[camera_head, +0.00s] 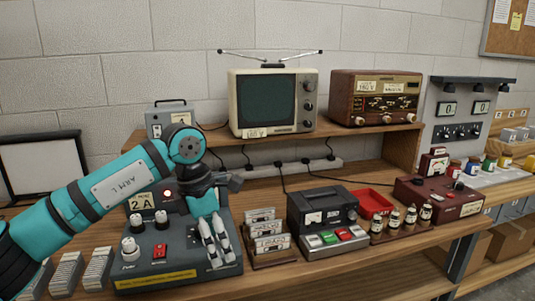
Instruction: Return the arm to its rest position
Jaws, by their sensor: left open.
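My left arm (110,190) comes in from the left edge and reaches over the bench. My left gripper (221,258) points down, open, with its two pale fingers slightly apart and nothing seen between them. It is over the right part of a dark control box (150,262) that has white knobs, a red button and a "2A" label. The arm and gripper hide part of this box. I cannot tell whether the fingertips touch it. My right gripper is not in view.
Right of the gripper stand a rack of labelled cassettes (268,237), a dark recorder (322,207), a red tray (374,203) and small bottles (410,216). A television (273,103) and a radio (374,97) stand on the raised shelf. The wooden bench front (360,265) is clear.

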